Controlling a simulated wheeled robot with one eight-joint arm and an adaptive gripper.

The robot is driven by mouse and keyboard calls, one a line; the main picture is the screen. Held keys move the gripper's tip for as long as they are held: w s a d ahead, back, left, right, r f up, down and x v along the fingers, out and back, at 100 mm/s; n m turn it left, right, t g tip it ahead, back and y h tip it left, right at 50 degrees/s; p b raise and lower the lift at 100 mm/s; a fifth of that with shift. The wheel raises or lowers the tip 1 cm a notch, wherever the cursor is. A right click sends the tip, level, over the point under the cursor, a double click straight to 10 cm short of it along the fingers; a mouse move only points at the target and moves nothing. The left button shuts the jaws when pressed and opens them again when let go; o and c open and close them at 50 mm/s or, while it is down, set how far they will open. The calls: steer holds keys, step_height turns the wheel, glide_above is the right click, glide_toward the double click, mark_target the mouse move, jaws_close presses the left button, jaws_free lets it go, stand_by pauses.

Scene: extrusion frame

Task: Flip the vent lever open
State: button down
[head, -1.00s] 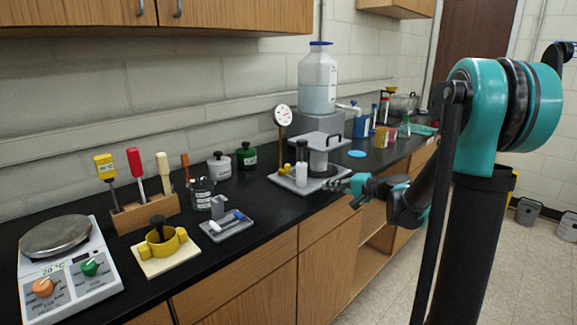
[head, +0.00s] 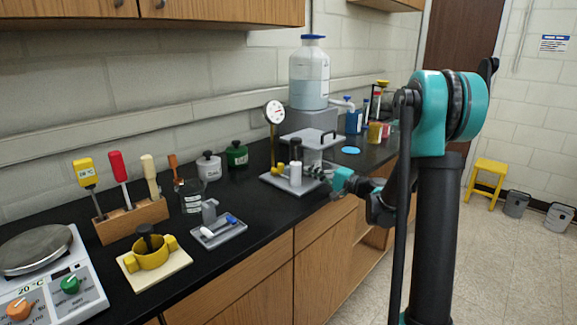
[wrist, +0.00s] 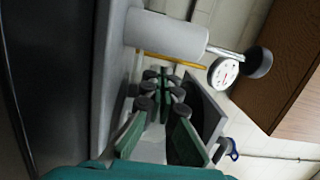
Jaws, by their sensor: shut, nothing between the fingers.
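The bench device has a grey base plate (head: 270,181), a white upright cylinder (head: 295,176) with a black knob on a rod above it, and a small yellow part (head: 278,170). A round dial gauge (head: 273,112) stands behind on a yellow post. I cannot clearly tell which part is the vent lever. My gripper (head: 318,172) is low over the plate's right side, right of the white cylinder. In the wrist view my gripper (wrist: 163,84) has its green fingers together and empty, with the white cylinder (wrist: 170,38) apart from them and the gauge (wrist: 224,70) beyond.
A large bottle (head: 309,75) stands behind. A small grey tray (head: 219,234) and a yellow clamp-like piece (head: 150,252) lie to the left. The front bench edge is clear.

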steer(key=shift+a, duration=0.1)
steer(key=x, duration=1)
steer(key=shift+s, duration=0.4)
steer(key=v, duration=1.2)
